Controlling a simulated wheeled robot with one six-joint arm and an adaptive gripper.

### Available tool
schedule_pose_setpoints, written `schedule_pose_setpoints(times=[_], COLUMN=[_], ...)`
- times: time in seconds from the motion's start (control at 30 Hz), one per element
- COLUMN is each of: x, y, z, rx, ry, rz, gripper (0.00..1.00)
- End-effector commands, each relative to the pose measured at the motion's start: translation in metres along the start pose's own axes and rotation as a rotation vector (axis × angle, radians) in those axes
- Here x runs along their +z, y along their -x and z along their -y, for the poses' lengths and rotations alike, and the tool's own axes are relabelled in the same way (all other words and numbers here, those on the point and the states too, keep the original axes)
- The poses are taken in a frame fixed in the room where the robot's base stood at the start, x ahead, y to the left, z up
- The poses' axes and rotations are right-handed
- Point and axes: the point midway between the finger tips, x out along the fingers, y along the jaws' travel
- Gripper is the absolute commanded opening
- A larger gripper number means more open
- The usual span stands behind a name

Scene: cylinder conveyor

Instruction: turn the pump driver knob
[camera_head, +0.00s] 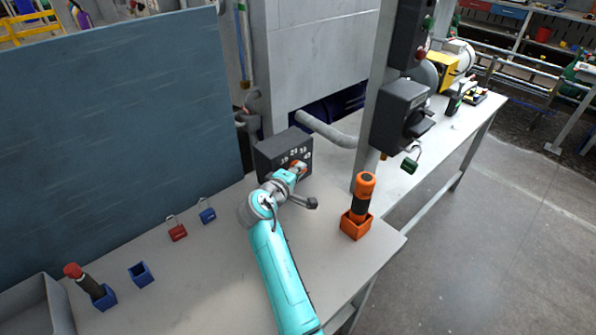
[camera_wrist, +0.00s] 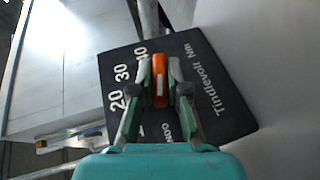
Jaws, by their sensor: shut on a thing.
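The pump driver (camera_head: 273,151) is a dark box with white numbers on its front, standing on the grey table. It also shows in the wrist view (camera_wrist: 215,101), with the numbers 20, 30 and 40 and the word "Tindlevolt". Its orange knob (camera_wrist: 159,80) sits between my gripper's two fingers. My gripper (camera_wrist: 159,88) is shut on the knob, one finger on each side. In the head view my gripper (camera_head: 295,170) reaches the front of the box and hides part of its face.
An orange-and-black tool stands in an orange holder (camera_head: 355,226) to the right. Red (camera_head: 177,231) and blue (camera_head: 207,215) padlocks lie on the table (camera_head: 190,290) to the left. A grey post (camera_head: 370,130) with a black switch box (camera_head: 400,112) rises behind. Blue holders are at lower left.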

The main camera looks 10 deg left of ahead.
Motion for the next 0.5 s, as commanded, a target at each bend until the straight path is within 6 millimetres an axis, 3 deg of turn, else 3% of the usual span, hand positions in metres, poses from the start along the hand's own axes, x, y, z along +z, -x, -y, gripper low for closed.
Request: schedule_pose_setpoints(times=[0.07, 0.1, 0.17, 0.5], x=[-0.0002, -0.0002, -0.0002, -0.0002], y=[0.0, 0.0, 0.0, 0.0019], z=[0.0002, 0.0002, 0.0002, 0.0003], rx=[-0.001, -0.001, -0.001, -0.001], ry=[0.0, 0.0, 0.0, 0.0], rz=[-0.001, -0.001, 0.0, -0.001], gripper=[0.0, 0.24, 0.39, 0.4])
